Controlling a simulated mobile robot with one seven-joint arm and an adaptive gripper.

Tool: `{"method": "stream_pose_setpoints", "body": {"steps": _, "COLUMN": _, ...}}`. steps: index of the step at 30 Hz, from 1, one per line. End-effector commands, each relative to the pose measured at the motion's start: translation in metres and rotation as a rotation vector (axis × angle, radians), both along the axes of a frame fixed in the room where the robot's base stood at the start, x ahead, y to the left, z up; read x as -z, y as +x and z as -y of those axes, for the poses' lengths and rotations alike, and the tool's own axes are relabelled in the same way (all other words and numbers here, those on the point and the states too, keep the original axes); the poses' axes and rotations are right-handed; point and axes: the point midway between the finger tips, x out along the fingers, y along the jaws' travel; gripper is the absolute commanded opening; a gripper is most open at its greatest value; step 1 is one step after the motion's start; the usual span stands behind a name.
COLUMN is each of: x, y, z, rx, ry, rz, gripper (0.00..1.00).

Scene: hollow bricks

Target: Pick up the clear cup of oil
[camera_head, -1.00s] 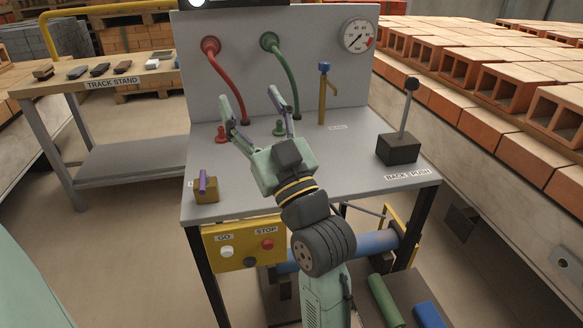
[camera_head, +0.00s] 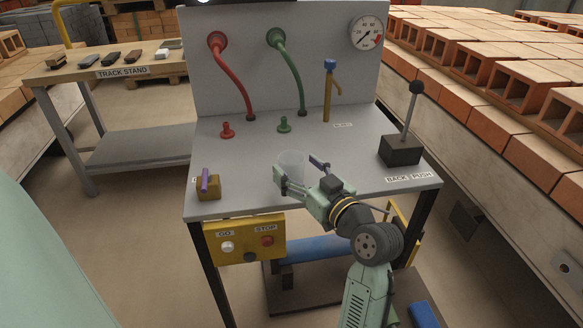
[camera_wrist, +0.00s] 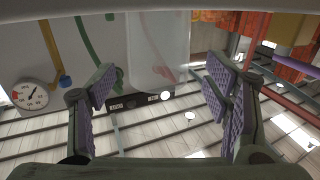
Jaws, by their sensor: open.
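The clear cup (camera_head: 291,160) is see-through and upright at the middle of the grey bench. In the wrist view a pale, see-through shape that looks like the cup (camera_wrist: 158,42) fills the upper middle, beyond the fingertips. My gripper (camera_head: 297,168) is open, with its fingers at either side of the cup's near part. Purple finger pads show at left and right in the wrist view (camera_wrist: 160,90), with a gap between them. I cannot tell whether a finger touches the cup. Any oil inside cannot be made out.
A black lever box (camera_head: 401,150) stands to the right on the bench (camera_head: 245,160). Red (camera_head: 227,131) and green (camera_head: 284,126) fittings and a brass tap (camera_head: 329,92) are behind the cup. A yellow block (camera_head: 208,187) sits at the front left.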

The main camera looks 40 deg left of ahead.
Motion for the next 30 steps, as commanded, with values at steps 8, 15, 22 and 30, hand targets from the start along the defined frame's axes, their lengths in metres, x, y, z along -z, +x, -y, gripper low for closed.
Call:
{"method": "stream_pose_setpoints", "body": {"steps": 8, "x": -0.004, "y": 0.011, "z": -0.030, "rx": -0.001, "ry": 0.000, "rz": -0.001, "gripper": 0.70}}
{"method": "stream_pose_setpoints", "body": {"steps": 15, "x": -0.003, "y": 0.012, "z": -0.031, "rx": 0.000, "ry": 0.000, "rz": -0.001, "gripper": 0.69}}
{"method": "stream_pose_setpoints", "body": {"steps": 22, "x": -0.003, "y": 0.012, "z": -0.030, "rx": 0.000, "ry": 0.000, "rz": -0.001, "gripper": 0.54}}
{"method": "stream_pose_setpoints", "body": {"steps": 30, "x": -0.003, "y": 0.011, "z": -0.030, "rx": 0.000, "ry": 0.000, "rz": -0.001, "gripper": 0.36}}
